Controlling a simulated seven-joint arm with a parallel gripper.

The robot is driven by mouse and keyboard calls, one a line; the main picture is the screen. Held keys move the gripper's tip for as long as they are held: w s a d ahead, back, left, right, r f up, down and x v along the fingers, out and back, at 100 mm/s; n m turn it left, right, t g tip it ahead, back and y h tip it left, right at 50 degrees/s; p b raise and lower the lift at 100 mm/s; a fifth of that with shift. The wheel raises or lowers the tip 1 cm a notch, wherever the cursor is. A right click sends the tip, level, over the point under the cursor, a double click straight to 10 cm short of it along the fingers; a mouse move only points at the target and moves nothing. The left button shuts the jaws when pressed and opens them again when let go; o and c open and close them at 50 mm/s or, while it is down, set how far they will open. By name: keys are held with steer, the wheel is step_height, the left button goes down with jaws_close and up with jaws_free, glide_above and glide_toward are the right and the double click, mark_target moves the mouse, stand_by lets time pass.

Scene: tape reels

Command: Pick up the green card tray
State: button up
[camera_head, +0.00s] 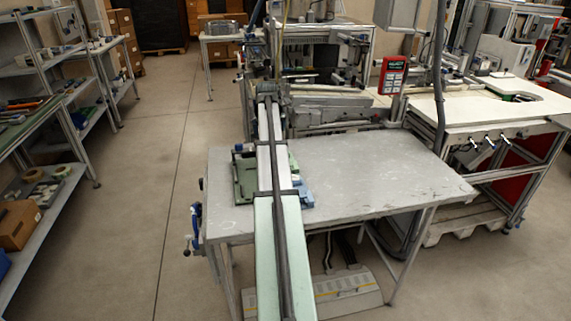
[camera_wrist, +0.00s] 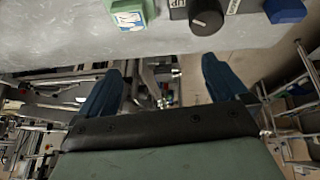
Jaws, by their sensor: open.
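A flat green piece that looks like the card tray (camera_head: 246,182) lies on the grey table, at its left end in the head view. My arm crosses in front and hides part of it. In the wrist view a small green piece with a white and blue card face (camera_wrist: 130,15) shows at the top edge, partly cut off. I cannot tell whether it is the same piece. My gripper (camera_wrist: 165,66) is open, with its two blue fingers apart and nothing between them. It is apart from the green piece.
A light blue piece (camera_head: 304,194) lies right of my arm on the grey table (camera_head: 390,180). The wrist view shows a black knob (camera_wrist: 206,16) and a blue piece (camera_wrist: 286,10). A blue clamp (camera_head: 196,222) hangs at the table's left edge. The table's right part is clear.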

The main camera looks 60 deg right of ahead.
steer(key=s+d+y, duration=0.1)
steer(key=s+d, duration=0.1)
steer(key=s, duration=0.4)
steer(key=x, duration=1.3)
steer(key=shift+a+f, duration=0.1)
steer(key=shift+f, duration=0.3)
steer(key=shift+c, duration=0.5)
steer(key=c, duration=0.8)
